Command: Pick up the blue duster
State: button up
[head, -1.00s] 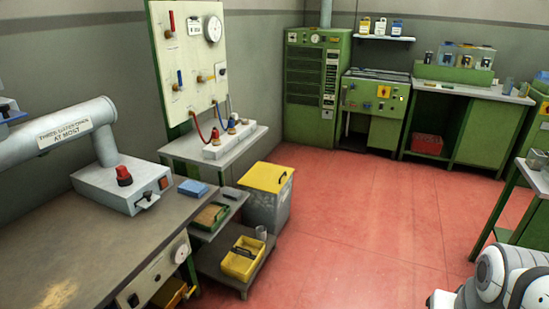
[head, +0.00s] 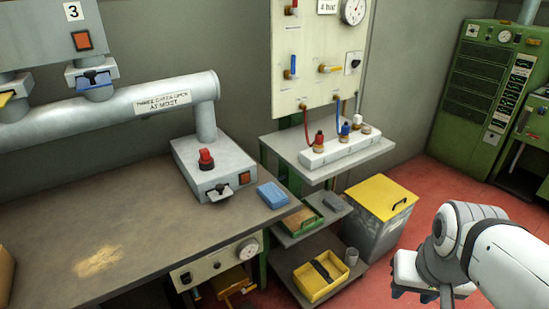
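The blue duster (head: 272,195) looks like a small flat blue block or folded cloth. It lies on the grey-brown workbench (head: 150,225) near its right end, just right of a grey box with a red knob (head: 205,162). Nothing covers it. My gripper (head: 422,294) is at the lower right of the head view, at the end of my white arm and well to the right of the duster. It is apart from the duster, and its fingers are too small and partly hidden to show whether they are open or shut.
A thick grey pipe (head: 120,112) runs above the back of the bench. Right of the bench are a low shelf with a green tray (head: 297,222), a yellow tray (head: 318,284) and a yellow-lidded bin (head: 383,197). A valve panel (head: 320,80) stands behind.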

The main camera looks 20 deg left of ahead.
aim_at(271, 194)
jog(key=u, duration=0.55)
jog(key=i, duration=0.85)
jog(key=u, duration=0.35)
jog(key=k, duration=0.9)
jog(key=u, duration=0.15)
jog(key=i, duration=0.9)
jog(key=z, duration=0.05)
